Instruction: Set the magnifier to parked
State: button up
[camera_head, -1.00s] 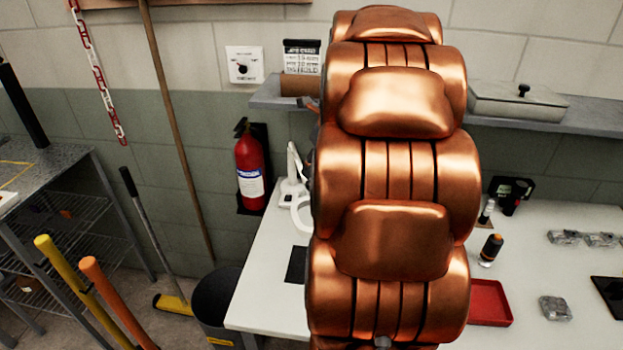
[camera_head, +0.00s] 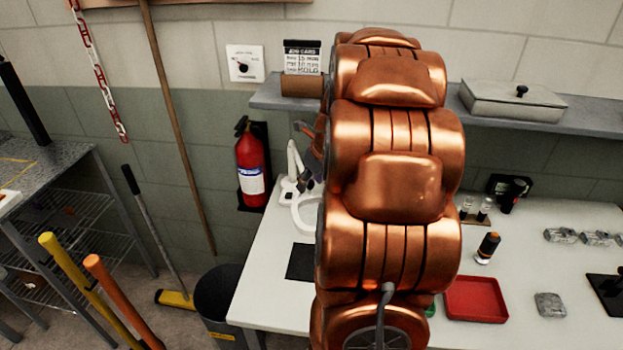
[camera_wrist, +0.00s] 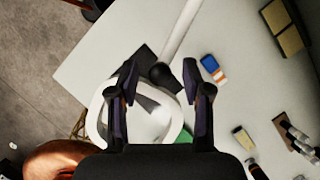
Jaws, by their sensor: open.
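The magnifier is a white ring on a white arm, at the left end of the white table. In the head view its ring (camera_head: 305,216) is partly hidden behind my arm, and its upright (camera_head: 292,160) stands near the wall. In the wrist view the ring (camera_wrist: 97,113) lies below and left of centre, the white arm (camera_wrist: 180,30) runs up from it, and a black knob (camera_wrist: 161,75) is at the joint. My gripper (camera_wrist: 168,78) is open and empty; its fingers appear on either side of the knob, above the magnifier. I cannot tell the height gap. In the head view the gripper (camera_head: 309,145) is mostly hidden.
A dark mat (camera_head: 301,262) lies at the table's left part. A red tray (camera_head: 476,299) and an orange-topped bottle (camera_head: 488,247) stand to the right. A shelf (camera_head: 585,121) runs along the wall. A blue and orange item (camera_wrist: 213,69) lies by the right finger.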

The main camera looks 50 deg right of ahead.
grip_shut()
dwell(0.3)
dwell(0.3)
